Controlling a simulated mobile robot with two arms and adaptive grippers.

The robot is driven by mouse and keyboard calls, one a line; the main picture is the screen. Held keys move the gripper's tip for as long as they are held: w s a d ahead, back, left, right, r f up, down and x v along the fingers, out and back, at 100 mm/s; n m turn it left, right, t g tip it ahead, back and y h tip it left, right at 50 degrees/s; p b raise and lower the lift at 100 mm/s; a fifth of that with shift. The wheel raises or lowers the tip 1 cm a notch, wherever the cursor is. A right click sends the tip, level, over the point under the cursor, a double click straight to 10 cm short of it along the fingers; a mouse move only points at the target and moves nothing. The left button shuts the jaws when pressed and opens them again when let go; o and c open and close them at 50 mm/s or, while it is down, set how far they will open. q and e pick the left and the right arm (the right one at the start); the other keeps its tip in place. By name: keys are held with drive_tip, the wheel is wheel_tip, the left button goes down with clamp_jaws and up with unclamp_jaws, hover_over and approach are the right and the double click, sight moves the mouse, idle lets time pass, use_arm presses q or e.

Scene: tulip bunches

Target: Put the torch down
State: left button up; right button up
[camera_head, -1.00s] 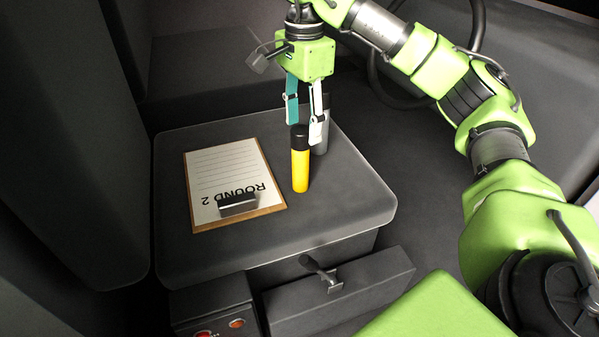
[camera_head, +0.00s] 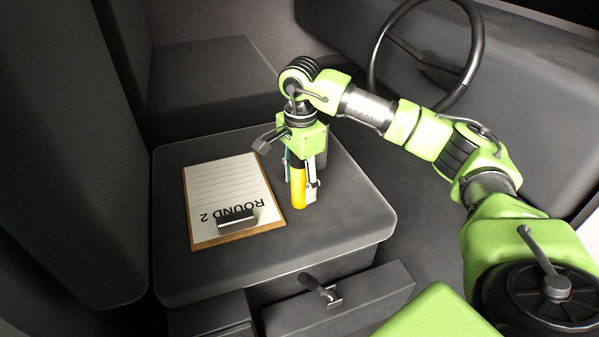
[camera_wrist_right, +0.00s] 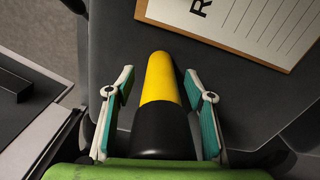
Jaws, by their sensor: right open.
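The torch (camera_head: 299,193), yellow with a black upper part, stands upright on the dark grey top (camera_head: 345,225), right of the clipboard. My right gripper (camera_head: 301,181) points down over it, its fingers on either side of the torch. In the right wrist view the torch (camera_wrist_right: 160,85) lies between the two open fingers of the right gripper (camera_wrist_right: 160,78), with a gap on each side. The gripper hides part of the torch's upper end in the head view. My left gripper is not in view.
A clipboard (camera_head: 225,180) with a "ROUND 2" sheet lies left of the torch. A drawer (camera_head: 350,298) juts out at the front. A steering wheel (camera_head: 476,60) is at the back right.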

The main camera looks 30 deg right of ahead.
sight(300, 172)
drive_tip(key=shift+f, duration=0.1)
drive_tip(key=shift+c, duration=0.8)
clamp_jaws()
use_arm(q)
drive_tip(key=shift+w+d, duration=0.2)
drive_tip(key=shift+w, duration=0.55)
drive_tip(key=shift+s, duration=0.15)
use_arm(e)
drive_tip(key=shift+w+r+b, duration=0.1)
drive_tip(key=shift+r+b, duration=0.4)
drive_tip(key=shift+b, duration=0.05)
drive_tip(key=r, duration=0.1)
drive_tip(key=r+b, duration=0.1)
drive_tip(key=shift+s+a+r+b, duration=0.25)
drive_tip(key=shift+s+r+b, duration=0.05)
drive_tip(key=shift+s+r, duration=0.1)
use_arm(q)
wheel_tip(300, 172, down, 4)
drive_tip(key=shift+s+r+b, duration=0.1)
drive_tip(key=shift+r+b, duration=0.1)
drive_tip(key=shift+b, duration=0.35)
use_arm(e)
drive_tip(key=s+a+r, duration=0.6)
drive_tip(key=s+r, duration=0.3)
drive_tip(key=s, duration=0.2)
drive_tip(key=shift+s+a+r, duration=0.15)
drive_tip(key=shift+s+a, duration=0.05)
drive_tip(key=shift+a, duration=0.2)
